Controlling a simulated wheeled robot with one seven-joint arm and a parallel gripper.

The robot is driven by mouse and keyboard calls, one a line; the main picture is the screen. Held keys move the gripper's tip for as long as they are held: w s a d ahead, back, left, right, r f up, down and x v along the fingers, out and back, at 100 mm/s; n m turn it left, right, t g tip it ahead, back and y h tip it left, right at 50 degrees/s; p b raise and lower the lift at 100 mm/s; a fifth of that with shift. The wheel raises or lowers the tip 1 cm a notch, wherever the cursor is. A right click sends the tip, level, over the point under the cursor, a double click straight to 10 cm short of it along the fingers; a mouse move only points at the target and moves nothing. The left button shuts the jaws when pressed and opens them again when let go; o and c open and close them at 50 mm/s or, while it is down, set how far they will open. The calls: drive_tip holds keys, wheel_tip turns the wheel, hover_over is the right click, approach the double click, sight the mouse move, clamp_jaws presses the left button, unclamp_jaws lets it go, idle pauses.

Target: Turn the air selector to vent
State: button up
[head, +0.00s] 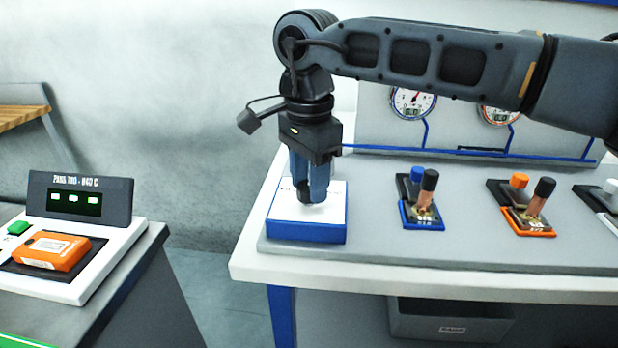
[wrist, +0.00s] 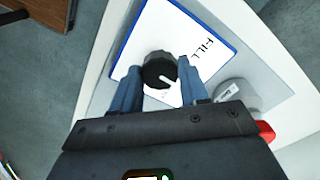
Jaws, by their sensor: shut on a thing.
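The air selector is a blue box with a white top plate (head: 328,214) at the left end of the bench panel. Its black round knob (wrist: 158,69) has a white pointer mark, which points down and to the right in the wrist view. The word FILL is printed on the plate to the knob's right in that view; I see no readable vent label. My gripper (head: 309,192) points straight down over the plate, shut on the knob. It also shows in the wrist view (wrist: 160,85), with one blue finger on each side of the knob. The fingers hide part of the plate.
A blue lever valve (head: 424,212) and an orange lever valve (head: 530,218) stand to the right on the grey panel. Gauges (head: 412,103) are on the board behind. At left, a scale (head: 78,200) holds an orange pack (head: 52,251). A grey bin (head: 450,322) sits below the bench.

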drive_tip(key=m, duration=0.4)
drive_tip(key=shift+m, duration=2.3)
drive_tip(key=o, duration=1.1)
drive_tip(key=shift+c, duration=0.2)
drive_tip(key=shift+r+b, duration=0.3)
drive_tip(key=shift+r, duration=3.6)
